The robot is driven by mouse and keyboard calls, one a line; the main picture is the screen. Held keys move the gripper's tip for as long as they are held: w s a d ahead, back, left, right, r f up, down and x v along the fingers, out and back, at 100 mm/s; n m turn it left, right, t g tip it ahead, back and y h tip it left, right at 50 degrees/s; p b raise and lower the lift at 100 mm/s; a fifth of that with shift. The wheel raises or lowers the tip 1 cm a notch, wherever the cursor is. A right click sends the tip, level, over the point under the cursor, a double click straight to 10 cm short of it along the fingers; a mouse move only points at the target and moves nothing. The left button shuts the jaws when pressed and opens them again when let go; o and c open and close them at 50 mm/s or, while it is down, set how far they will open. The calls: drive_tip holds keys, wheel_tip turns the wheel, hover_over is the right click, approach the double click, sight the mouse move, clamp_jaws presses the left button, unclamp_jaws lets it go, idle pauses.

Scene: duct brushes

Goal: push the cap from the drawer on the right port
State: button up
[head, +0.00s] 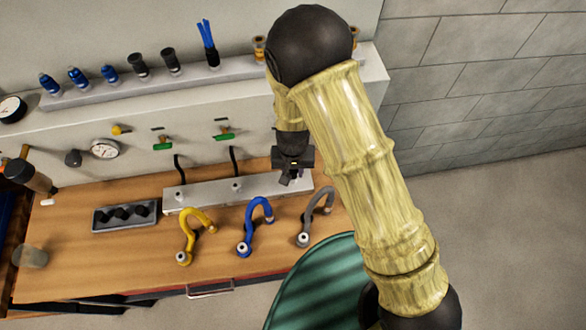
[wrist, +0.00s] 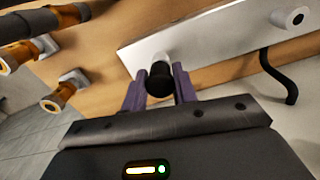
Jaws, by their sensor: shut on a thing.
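My gripper (head: 290,174) is over the right end of the pale metal block (head: 215,196) on the bench. In the wrist view my gripper (wrist: 160,92) has its purple fingers shut on a black cap (wrist: 160,83). The cap is lined up with the white right port (wrist: 161,60) and overlaps its end in the picture; I cannot tell whether it is seated. The middle port (wrist: 290,18) is bare and also shows in the head view (head: 236,188). The left port (head: 181,194) is bare. A drawer handle (head: 210,289) shows at the bench front.
Yellow (head: 197,218), blue (head: 258,211) and grey (head: 318,207) bent hoses lie in front of the block. A dark tray (head: 125,216) with black pieces is to its left. Green-handled valves (head: 162,144) and black pipes are behind. A green chair (head: 325,285) stands at the front.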

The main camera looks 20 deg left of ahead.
drive_tip(key=shift+f, duration=0.35)
drive_tip(key=o, duration=1.1)
drive_tip(key=shift+c, duration=0.2)
drive_tip(key=shift+r, duration=0.1)
wheel_tip(320, 180, up, 17)
drive_tip(key=b, duration=0.2)
drive_tip(key=shift+r, duration=0.15)
drive_tip(key=d+r+m+t, duration=0.2)
drive_tip(key=d+r+m, duration=0.1)
drive_tip(key=d, duration=2.6)
drive_tip(key=shift+s+d+r+m+t, duration=0.15)
drive_tip(key=shift+d+m+t, duration=0.15)
drive_tip(key=shift+m, duration=0.2)
